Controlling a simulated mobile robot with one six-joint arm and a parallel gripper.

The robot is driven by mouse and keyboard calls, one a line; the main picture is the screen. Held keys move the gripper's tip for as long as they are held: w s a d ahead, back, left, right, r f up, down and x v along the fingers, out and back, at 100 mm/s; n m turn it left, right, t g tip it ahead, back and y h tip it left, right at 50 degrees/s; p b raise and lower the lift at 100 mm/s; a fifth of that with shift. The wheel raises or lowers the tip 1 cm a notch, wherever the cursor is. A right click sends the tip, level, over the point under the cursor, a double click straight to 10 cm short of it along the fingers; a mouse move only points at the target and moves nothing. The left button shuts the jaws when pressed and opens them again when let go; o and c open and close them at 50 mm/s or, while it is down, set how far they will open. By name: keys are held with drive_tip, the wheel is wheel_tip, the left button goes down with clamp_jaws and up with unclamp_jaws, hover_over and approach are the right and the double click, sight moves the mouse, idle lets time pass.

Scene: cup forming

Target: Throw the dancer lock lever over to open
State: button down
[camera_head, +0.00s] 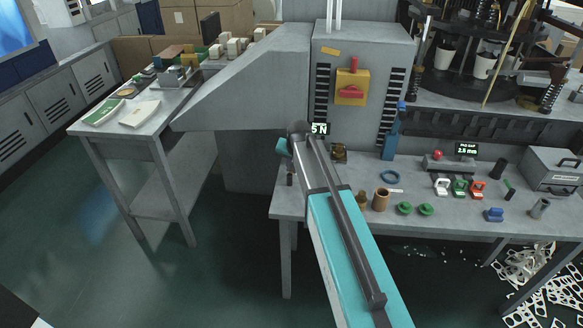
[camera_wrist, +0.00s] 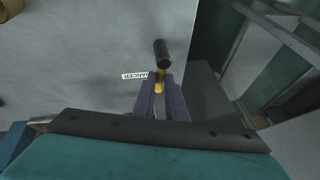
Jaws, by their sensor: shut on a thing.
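The dancer lock lever (camera_wrist: 163,53) shows in the wrist view as a black cylindrical grip on a short brass-yellow stem. It stands up from a grey surface beside a small white label (camera_wrist: 139,75) that reads "DANCER". My gripper (camera_wrist: 158,90) has its two dark fingers closed around the stem, just below the black grip. The fingers hide the lower stem and the pivot. In the head view my teal arm reaches to the table's left end, and I cannot make out the fingers or the lever clearly there.
A cabinet with a red switch (camera_head: 351,92) rises behind my arm. A side table (camera_head: 98,137) stands left, with open floor between.

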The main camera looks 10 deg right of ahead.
drive_tip(key=m, duration=0.1)
drive_tip(key=m+h, duration=0.1)
drive_tip(key=m, duration=0.1)
drive_tip(key=m+h, duration=0.1)
drive_tip(key=shift+s+d+m+b, duration=0.25)
drive_tip(key=shift+s+m+b, duration=0.05)
drive_tip(key=shift+b, duration=0.05)
drive_tip(key=m, duration=0.2)
drive_tip(key=m+g+h+b, duration=0.1)
drive_tip(key=m, duration=0.1)
drive_tip(key=shift+s+d+m+g+h, duration=0.1)
drive_tip(key=shift+s+m+g+h, duration=0.2)
drive_tip(key=shift+s, duration=0.1)
drive_tip(key=m+b, duration=0.1)
drive_tip(key=m, duration=0.1)
drive_tip(key=m+g+h, duration=0.1)
drive_tip(key=m, duration=0.1)
drive_tip(key=shift+s+b, duration=0.4)
drive_tip(key=shift+s+m+g+b, duration=0.2)
drive_tip(key=shift+m+g, duration=0.25)
drive_tip(key=shift+m, duration=0.35)
drive_tip(key=shift+s+m+g+b, duration=0.2)
drive_tip(key=shift+m+g, duration=0.25)
drive_tip(key=shift+m, duration=0.35)
drive_tip(key=c, duration=1.8)
unclamp_jaws()
drive_tip(key=shift+a+r, duration=0.1)
drive_tip(key=shift+a, duration=0.1)
